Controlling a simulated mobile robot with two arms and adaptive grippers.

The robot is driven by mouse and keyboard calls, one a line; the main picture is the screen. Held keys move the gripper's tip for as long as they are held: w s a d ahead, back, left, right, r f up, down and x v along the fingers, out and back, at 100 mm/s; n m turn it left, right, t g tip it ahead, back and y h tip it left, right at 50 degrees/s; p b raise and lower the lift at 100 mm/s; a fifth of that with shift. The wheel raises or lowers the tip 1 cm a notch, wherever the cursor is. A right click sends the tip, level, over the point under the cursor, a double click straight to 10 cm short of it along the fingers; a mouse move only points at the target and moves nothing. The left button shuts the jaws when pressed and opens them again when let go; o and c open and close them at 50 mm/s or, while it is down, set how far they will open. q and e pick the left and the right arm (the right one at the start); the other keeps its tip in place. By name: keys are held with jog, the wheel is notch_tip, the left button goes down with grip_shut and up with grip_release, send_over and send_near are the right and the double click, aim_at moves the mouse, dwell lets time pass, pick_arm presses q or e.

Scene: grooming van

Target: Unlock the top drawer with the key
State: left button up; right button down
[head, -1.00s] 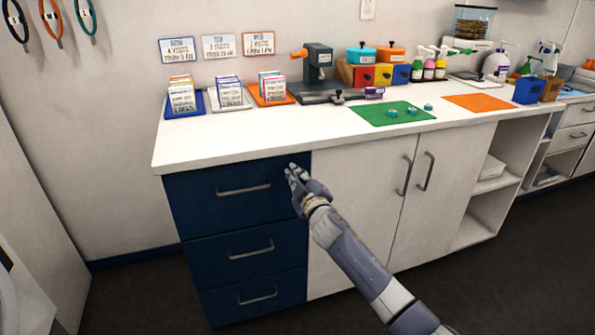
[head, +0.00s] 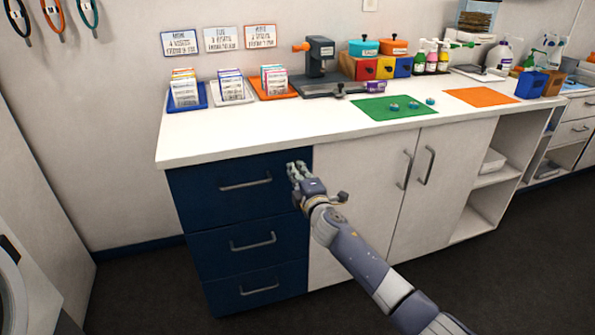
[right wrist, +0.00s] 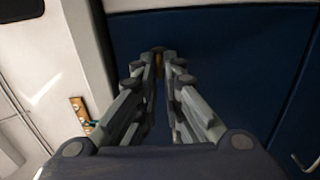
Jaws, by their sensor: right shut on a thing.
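The top drawer (head: 215,190) is the upper dark blue front at the left end of the cabinet, with a grey bar handle (head: 245,184). It is closed. My right gripper (head: 297,170) is at the upper right corner of this front. In the right wrist view its fingers are closed together at the blue front, with a small brass-coloured piece (right wrist: 159,65) between the tips, seemingly the key. The fingers hide most of it and the lock, so I cannot tell how far it is in. My left gripper is out of view.
Two more blue drawers (head: 250,243) lie below, both closed. White cabinet doors (head: 360,185) stand to the right. The white counter (head: 290,125) above holds card trays, a dark grey device (head: 320,60) and a green mat (head: 375,107). The floor in front is clear.

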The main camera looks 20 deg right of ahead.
dwell(0.5)
jog(key=c, duration=1.7)
grip_release()
jog(key=s, duration=1.2)
jog(key=shift+d, duration=0.2)
